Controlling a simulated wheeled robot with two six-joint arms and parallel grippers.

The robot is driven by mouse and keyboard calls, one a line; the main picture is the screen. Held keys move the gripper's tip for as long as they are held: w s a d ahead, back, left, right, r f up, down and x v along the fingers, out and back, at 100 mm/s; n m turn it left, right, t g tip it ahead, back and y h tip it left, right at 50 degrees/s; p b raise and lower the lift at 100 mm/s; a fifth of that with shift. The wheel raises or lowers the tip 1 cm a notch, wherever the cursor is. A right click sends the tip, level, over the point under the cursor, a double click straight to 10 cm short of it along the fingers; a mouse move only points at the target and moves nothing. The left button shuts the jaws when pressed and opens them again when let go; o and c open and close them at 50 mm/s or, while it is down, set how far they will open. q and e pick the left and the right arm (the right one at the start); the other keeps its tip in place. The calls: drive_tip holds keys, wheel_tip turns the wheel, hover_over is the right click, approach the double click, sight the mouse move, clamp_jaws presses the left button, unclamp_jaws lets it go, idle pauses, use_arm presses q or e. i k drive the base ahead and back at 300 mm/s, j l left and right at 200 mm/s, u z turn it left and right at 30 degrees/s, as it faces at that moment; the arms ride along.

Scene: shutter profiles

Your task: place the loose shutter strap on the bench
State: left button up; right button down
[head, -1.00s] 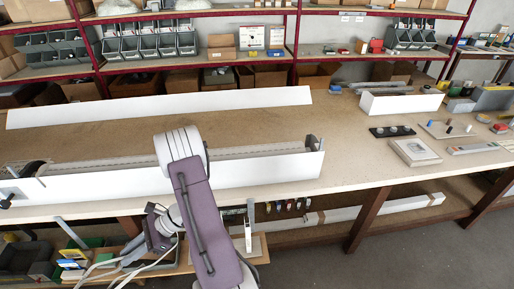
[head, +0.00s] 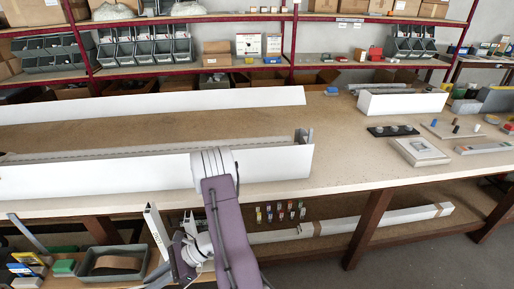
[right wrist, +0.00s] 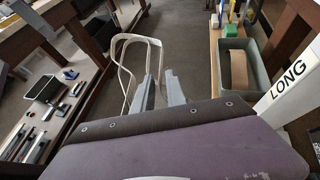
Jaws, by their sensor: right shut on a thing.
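The loose strap (right wrist: 121,68) is a thin, pale loop in the right wrist view, hanging beyond my right fingers. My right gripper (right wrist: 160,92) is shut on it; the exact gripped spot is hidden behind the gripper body. In the head view my right gripper (head: 178,262) is low in front of the bench, below the worktop, beside my purple forearm. The strap is hard to make out there. The bench (head: 345,172) has a broad brown top with a pale front edge. My left gripper is not in view.
A long white shutter box (head: 100,178) lies along the bench front, with a white profile (head: 150,105) behind. A post marked LONG (right wrist: 288,80) stands close on the right in the wrist view. A grey bin (head: 113,265) sits low.

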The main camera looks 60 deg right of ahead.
sight(350, 158)
drive_tip(key=k+l+z, duration=0.3)
drive_tip(key=l+z, duration=0.3)
drive_tip(key=l, duration=0.25)
drive_tip(key=k+l+z, duration=0.1)
drive_tip(key=l+z, duration=0.2)
drive_tip(key=l, duration=0.2)
drive_tip(key=l+z, duration=0.25)
drive_tip(key=l, duration=0.25)
